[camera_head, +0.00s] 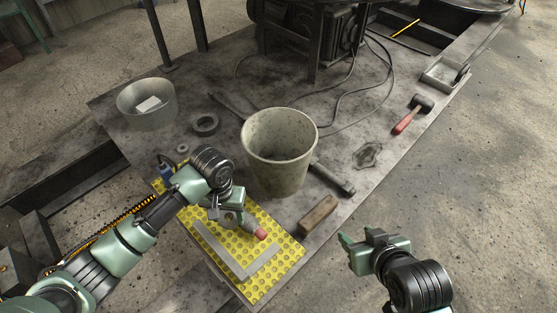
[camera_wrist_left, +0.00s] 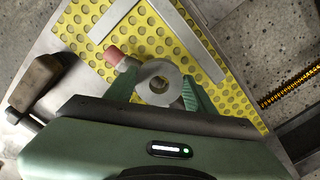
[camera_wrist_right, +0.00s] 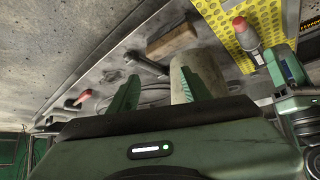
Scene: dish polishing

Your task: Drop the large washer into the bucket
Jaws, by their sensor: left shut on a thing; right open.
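The large washer (camera_wrist_left: 160,70) is a grey metal ring held between the fingers of my left gripper (camera_wrist_left: 159,88), in the left wrist view. In the head view my left gripper (camera_head: 230,212) is above the yellow perforated mat, in front of the bucket and apart from it. The bucket (camera_head: 282,150) is a pale, stained open pail standing upright on the workbench. It also shows partly behind a finger in the right wrist view (camera_wrist_right: 207,66). My right gripper (camera_head: 362,240) is open and empty, off the bench's right edge; its fingers also show in the right wrist view (camera_wrist_right: 158,90).
On the yellow mat (camera_head: 283,245) lie a metal square and a red-tipped object (camera_head: 261,234). A wooden block (camera_head: 318,215) and a hammer (camera_head: 333,180) lie right of the bucket. A tape-like ring (camera_head: 205,124), small washer (camera_head: 182,149) and round tub (camera_head: 147,117) lie left.

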